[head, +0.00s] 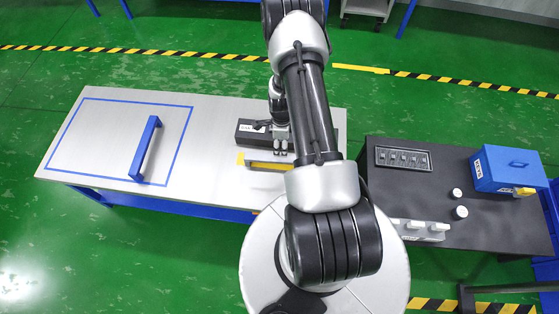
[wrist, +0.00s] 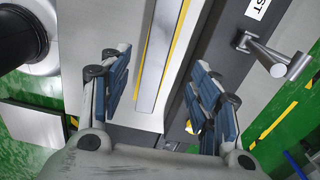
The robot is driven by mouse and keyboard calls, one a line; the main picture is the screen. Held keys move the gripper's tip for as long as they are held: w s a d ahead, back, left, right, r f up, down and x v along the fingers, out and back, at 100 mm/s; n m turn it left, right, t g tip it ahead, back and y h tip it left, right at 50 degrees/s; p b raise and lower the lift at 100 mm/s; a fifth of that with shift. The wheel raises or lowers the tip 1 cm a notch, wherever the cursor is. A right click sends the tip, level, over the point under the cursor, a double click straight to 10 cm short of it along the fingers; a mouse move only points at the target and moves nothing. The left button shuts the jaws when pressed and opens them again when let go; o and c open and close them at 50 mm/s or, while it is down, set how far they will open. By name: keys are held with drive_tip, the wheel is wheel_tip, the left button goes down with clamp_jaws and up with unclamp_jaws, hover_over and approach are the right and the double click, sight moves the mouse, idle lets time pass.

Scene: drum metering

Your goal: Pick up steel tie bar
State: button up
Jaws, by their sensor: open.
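A long pale metal bar (wrist: 158,72) with yellow along its sides runs between my fingers in the wrist view; I take it for the steel tie bar. In the head view a yellow-edged strip (head: 262,162) shows at the front of the metal table, partly hidden by my arm. My gripper (wrist: 160,75) is open, with one blue-padded finger on each side of the bar and visible gaps to it. In the head view my gripper (head: 282,150) is over the table, close to the strip. Contact cannot be told.
A dark labelled box (head: 246,137) stands just behind the strip. A blue bar (head: 146,150) lies inside a blue taped rectangle on the metal table (head: 215,115). At right, a black table (head: 395,185) holds a blue box (head: 508,168) and small white items.

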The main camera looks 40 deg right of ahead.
sight(281, 158)
wheel_tip(281, 158, down, 7)
drive_tip(key=shift+f+b, duration=0.1)
drive_tip(key=shift+b, duration=0.8)
wheel_tip(281, 158, down, 5)
drive_tip(key=shift+a+f+b, duration=0.1)
drive_tip(key=shift+a+b, duration=0.05)
drive_tip(key=shift+b, duration=0.9)
drive_tip(key=shift+c, duration=0.2)
clamp_jaws()
